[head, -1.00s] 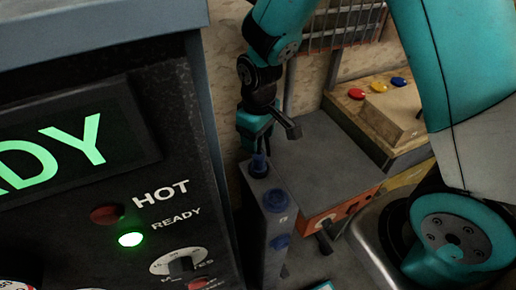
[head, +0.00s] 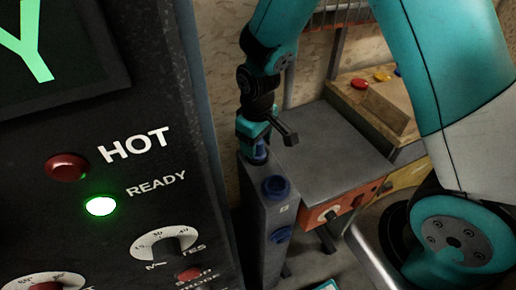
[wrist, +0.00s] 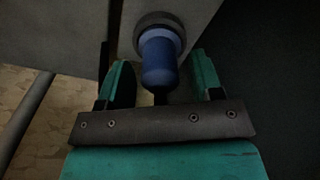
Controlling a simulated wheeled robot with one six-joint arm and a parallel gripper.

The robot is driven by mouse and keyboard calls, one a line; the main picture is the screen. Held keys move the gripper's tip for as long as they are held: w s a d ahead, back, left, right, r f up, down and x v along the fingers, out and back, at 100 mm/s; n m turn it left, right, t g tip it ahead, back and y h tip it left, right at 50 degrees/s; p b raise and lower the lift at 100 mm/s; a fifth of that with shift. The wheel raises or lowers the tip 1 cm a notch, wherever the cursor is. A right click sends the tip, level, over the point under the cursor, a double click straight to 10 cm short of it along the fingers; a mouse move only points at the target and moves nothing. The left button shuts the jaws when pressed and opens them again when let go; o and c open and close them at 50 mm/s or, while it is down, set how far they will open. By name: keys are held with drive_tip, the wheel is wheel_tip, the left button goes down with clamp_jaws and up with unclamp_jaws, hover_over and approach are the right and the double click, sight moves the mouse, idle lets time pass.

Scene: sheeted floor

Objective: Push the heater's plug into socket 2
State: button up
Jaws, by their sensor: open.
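A blue plug (head: 259,152) stands at the far end of the top of a grey post (head: 262,215). In the wrist view the plug (wrist: 159,62) sits in a dark round socket collar (wrist: 158,22); I cannot tell how deep. My gripper (head: 256,146) is over the plug. In the wrist view its open fingers (wrist: 160,85) stand on either side of the plug's end, with gaps visible. The socket numbers are too small to read.
A dark panel (head: 110,215) with HOT and READY lamps fills the left; the green READY lamp (head: 101,206) is lit. A grey-topped orange unit (head: 335,150) stands right of the post. A wooden box with coloured buttons (head: 372,100) is behind it.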

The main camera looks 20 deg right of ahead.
drive_tip(key=shift+s+d+f, duration=0.1)
drive_tip(key=shift+s+f, duration=0.6)
drive_tip(key=shift+f, duration=0.35)
drive_tip(key=c, duration=1)
drive_tip(key=shift+o, duration=0.2)
drive_tip(key=shift+r, duration=0.15)
drive_tip(key=shift+w+r+p, duration=0.45)
drive_tip(key=shift+p, duration=0.25)
drive_tip(key=shift+r+g+p, duration=0.3)
drive_tip(key=shift+r+p, duration=0.25)
drive_tip(key=shift+r, duration=0.05)
clamp_jaws()
drive_tip(key=shift+w+r+p, duration=0.1)
drive_tip(key=shift+r+p, duration=2.5)
drive_tip(key=shift+r, duration=0.55)
